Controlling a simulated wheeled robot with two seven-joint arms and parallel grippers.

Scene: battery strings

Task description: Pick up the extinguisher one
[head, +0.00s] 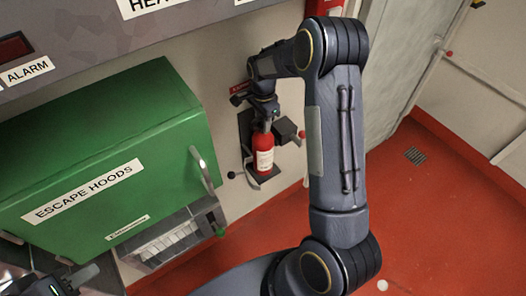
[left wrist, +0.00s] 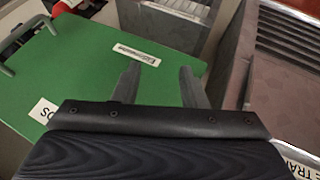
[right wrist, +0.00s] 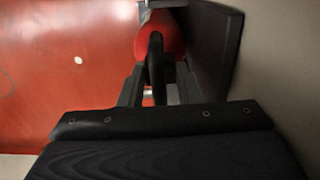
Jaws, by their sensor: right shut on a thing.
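The red extinguisher (head: 263,150) with a white label stands upright at its dark wall bracket (head: 246,130) in the head view. My right gripper (head: 264,112) is at its top. In the right wrist view my right gripper (right wrist: 154,85) is shut on the black handle part of the extinguisher (right wrist: 172,38), whose red body shows beyond the fingers. My left gripper (head: 75,282) is at the lower left in the head view. In the left wrist view my left gripper (left wrist: 158,85) has its fingers apart with nothing between them, in front of the green box.
The green escape hoods box (head: 110,150) with a grey handle is on the wall left of the extinguisher. A grey unit with slots (head: 172,240) sits below it. The red floor (head: 440,220) is open at the right.

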